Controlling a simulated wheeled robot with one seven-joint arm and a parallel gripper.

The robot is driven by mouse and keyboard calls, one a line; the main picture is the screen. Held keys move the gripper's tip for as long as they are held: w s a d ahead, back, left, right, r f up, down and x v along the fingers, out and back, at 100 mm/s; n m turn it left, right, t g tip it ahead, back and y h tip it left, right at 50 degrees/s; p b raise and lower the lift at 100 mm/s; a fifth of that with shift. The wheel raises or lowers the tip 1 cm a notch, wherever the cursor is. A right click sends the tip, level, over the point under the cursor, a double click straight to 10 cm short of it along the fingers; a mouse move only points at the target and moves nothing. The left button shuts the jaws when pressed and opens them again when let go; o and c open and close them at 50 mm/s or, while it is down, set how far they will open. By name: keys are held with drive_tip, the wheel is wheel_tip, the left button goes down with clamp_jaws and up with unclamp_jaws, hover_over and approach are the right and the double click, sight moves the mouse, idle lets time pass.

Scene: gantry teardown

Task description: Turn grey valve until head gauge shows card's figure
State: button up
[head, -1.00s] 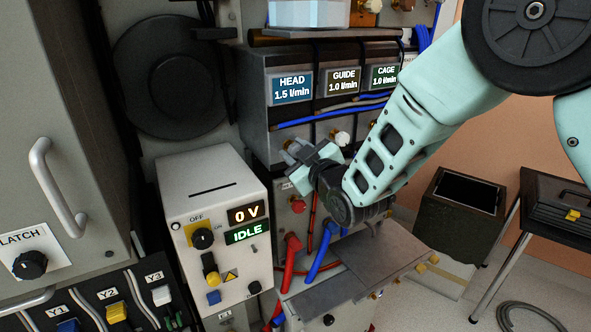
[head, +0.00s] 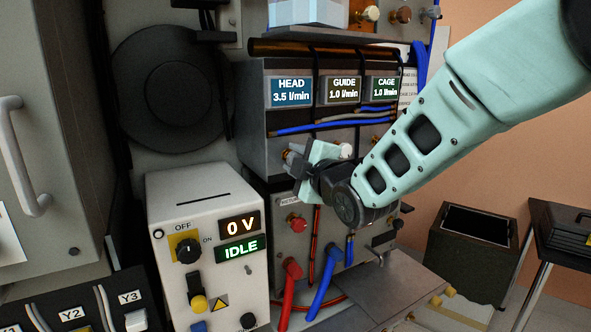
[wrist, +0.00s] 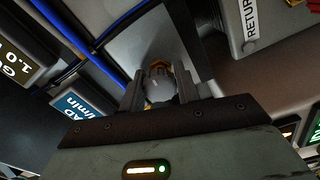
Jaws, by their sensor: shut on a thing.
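The grey valve (wrist: 161,88) is a small rounded knob with a brass-coloured base, seen between the fingers in the wrist view. My gripper (wrist: 160,92) is shut on it, one finger on each side. In the head view my gripper (head: 290,160) is at the front panel below the gauges, and its body hides most of the valve. The head gauge (head: 291,90) is a blue display reading 3.5 l/min. A white card with small print (head: 408,88) hangs right of the gauges, partly behind my arm; its figure is too small to read.
The guide gauge (head: 343,90) and cage gauge (head: 385,88) both read 1.0 l/min. Blue hoses cross below the gauges. A white control box (head: 205,245) showing 0 V and IDLE stands at lower left.

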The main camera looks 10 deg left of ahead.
idle(0.4)
drive_tip(key=o, duration=1)
drive_tip(key=b+v, duration=0.4)
drive_tip(key=v, duration=1.3)
drive_tip(key=shift+s+d, duration=0.1)
drive_tip(key=shift+s, duration=0.15)
drive_tip(key=s+d+f+m+g+h, duration=0.1)
drive_tip(key=s+f+m+g+h, duration=0.25)
drive_tip(key=f, duration=0.45)
drive_tip(key=s+d+f+m+g+h, duration=0.2)
drive_tip(key=s+d+f+m+g, duration=0.1)
drive_tip(key=s, duration=0.3)
drive_tip(key=s+d+f+m+g+h, duration=0.2)
drive_tip(key=s+d+f+m+g, duration=0.1)
drive_tip(key=s, duration=0.4)
drive_tip(key=s+d+f+m+g+h+p, duration=0.1)
drive_tip(key=s+d+f+m+g+h, duration=0.1)
drive_tip(key=s+d+f+m+g, duration=0.2)
drive_tip(key=shift+s+d+m+g+h, duration=0.2)
drive_tip(key=shift+s+g, duration=0.05)
drive_tip(key=shift+s, duration=0.45)
drive_tip(key=shift+s+d+m+g+h, duration=0.15)
drive_tip(key=shift+s+g, duration=0.05)
drive_tip(key=shift+s, duration=0.5)
